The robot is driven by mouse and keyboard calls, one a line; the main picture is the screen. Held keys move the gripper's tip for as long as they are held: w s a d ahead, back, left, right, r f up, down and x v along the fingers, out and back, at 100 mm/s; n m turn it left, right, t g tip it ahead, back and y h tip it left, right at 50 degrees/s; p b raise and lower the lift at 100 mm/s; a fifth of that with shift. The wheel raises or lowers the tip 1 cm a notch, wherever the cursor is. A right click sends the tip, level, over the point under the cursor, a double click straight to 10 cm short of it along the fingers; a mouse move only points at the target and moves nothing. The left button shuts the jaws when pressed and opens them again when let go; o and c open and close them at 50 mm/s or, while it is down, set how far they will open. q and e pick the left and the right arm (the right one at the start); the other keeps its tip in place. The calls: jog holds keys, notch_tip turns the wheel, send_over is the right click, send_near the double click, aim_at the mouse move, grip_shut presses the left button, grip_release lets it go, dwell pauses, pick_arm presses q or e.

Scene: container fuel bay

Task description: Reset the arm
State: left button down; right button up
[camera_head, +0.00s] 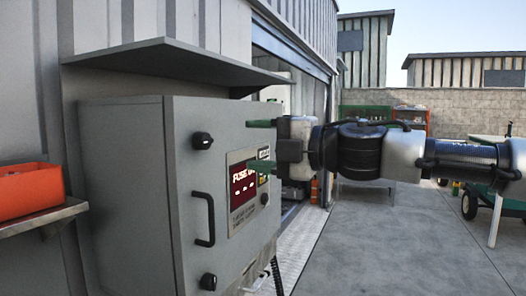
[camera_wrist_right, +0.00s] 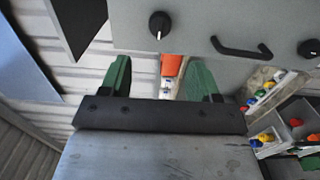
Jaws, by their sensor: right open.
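My right arm comes in from the right in the head view. Its right gripper (camera_head: 262,145) has green fingers, spread apart and empty, in front of the grey control cabinet (camera_head: 140,190). In the right wrist view the two green fingers of the right gripper (camera_wrist_right: 158,80) stand apart with nothing between them. The cabinet front has a red lit display (camera_head: 243,180), black knobs (camera_head: 202,140) and a black handle (camera_head: 205,218). The lower finger overlaps the display panel in the head view; whether it touches cannot be told. My left gripper is not in view.
A grey canopy (camera_head: 165,58) juts out above the cabinet. An orange bin (camera_head: 30,190) sits on a shelf (camera_head: 40,221) at the left. A green-and-white cart (camera_head: 490,190) stands at the far right.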

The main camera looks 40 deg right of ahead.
jog(key=shift+s+d, duration=0.15)
jog(key=shift+s, duration=0.1)
dwell(0.4)
